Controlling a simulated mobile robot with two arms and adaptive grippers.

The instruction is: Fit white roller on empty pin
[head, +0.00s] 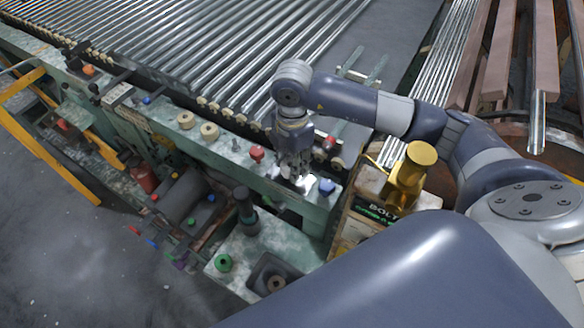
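Two cream-white rollers (186,120) (209,132) stand on the green machine rail. My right gripper (295,176) points down over the rail's right part, between a red knob (257,153) and a blue knob (326,187). A bright white patch shows at its fingertips; I cannot tell whether it is a roller or glare, or whether the fingers are shut. My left gripper is out of view.
A dark post (245,205) and a green knob (223,262) stand on the lower plate. A brass-coloured part (412,165) and a box marked BOLT (375,212) stand at right.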

